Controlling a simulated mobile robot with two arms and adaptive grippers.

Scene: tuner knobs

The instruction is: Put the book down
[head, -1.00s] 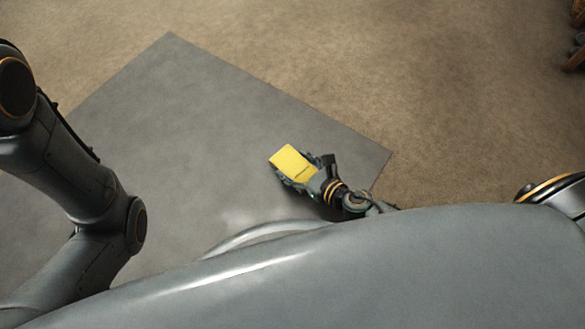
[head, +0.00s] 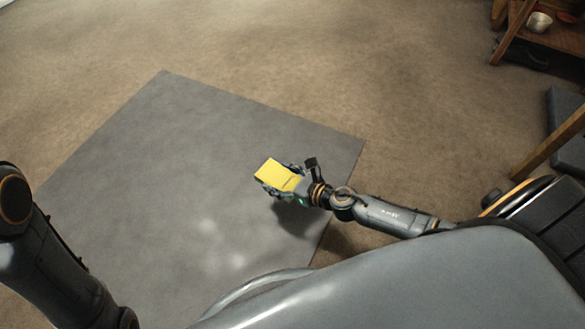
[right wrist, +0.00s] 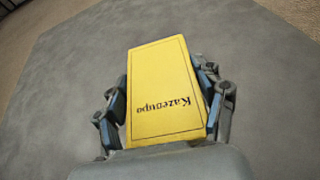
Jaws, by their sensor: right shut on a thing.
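The book (head: 278,174) is yellow and sits in my right gripper (head: 282,181), above the grey mat in the head view. In the right wrist view the book (right wrist: 163,85) lies between the two fingers of my right gripper (right wrist: 160,100), which press on its left and right sides. Dark lettering reading "Kazeoupo" shows upside down on its cover. The height of the book over the mat is hard to tell. My left arm shows at the left edge of the head view, but its gripper is out of view.
A grey mat (head: 170,150) lies on brown carpet (head: 330,60). The mat is bare around the book. Wooden furniture (head: 520,30) with a small white bowl (head: 539,22) stands at the top right. Another wooden piece (head: 550,143) and a dark cushion-like thing (head: 566,115) are at the right edge.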

